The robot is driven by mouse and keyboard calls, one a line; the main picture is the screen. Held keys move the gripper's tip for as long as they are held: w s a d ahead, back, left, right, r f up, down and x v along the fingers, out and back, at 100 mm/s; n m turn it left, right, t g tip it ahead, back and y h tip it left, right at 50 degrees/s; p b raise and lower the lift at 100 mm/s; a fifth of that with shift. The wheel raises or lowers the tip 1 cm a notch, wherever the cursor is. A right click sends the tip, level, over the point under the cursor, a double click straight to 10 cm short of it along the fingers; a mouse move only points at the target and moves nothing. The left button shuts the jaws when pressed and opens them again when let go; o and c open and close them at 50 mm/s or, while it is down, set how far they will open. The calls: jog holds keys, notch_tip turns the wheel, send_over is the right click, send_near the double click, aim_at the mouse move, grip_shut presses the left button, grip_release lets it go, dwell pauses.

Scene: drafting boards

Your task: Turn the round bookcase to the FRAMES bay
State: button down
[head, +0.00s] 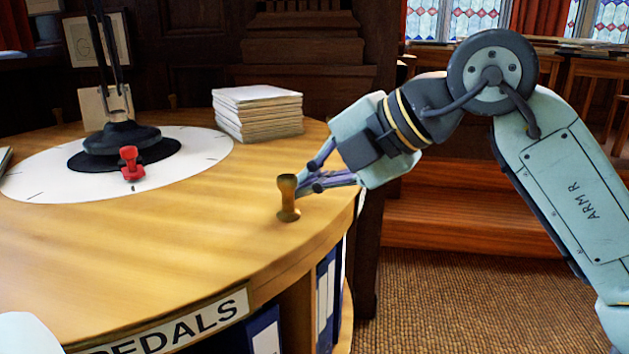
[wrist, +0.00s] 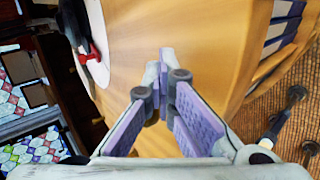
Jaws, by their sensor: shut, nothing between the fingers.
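The round bookcase (head: 190,255) has a wooden top with a rim label reading "PEDALS" (head: 185,325) at the front; its top also shows in the wrist view (wrist: 215,45). No FRAMES label is in view. A brass peg (head: 288,200) stands upright near the right edge of the top. My gripper (head: 301,187) is shut and empty, its fingertips right beside the peg on its right side. I cannot tell whether they touch it.
A white dial (head: 50,180) with a dark lamp base (head: 120,145) and a red knob (head: 130,165) sits on the top. A stack of papers (head: 258,112) lies behind. Blue binders (head: 325,300) fill the shelves below. Wooden steps (head: 450,225) and carpet lie right.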

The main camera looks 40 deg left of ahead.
aim_at(290, 191)
jog(key=shift+s+d+b, duration=0.15)
jog(key=shift+s+b, duration=0.05)
jog(key=shift+s, duration=0.8)
jog(key=shift+s+d+b, duration=0.15)
jog(key=shift+s, duration=0.8)
jog(key=shift+m+t, duration=0.6)
jog(key=shift+s+d+b, duration=0.1)
jog(key=shift+s+b, duration=0.65)
jog(key=shift+s, duration=2.1)
jog(key=shift+m, duration=0.3)
jog(key=s, duration=0.1)
jog(key=s+b, duration=0.1)
jog(key=s, duration=0.3)
jog(key=shift+s+a, duration=0.1)
jog(key=shift+a, duration=0.15)
jog(key=shift+s+t, duration=0.3)
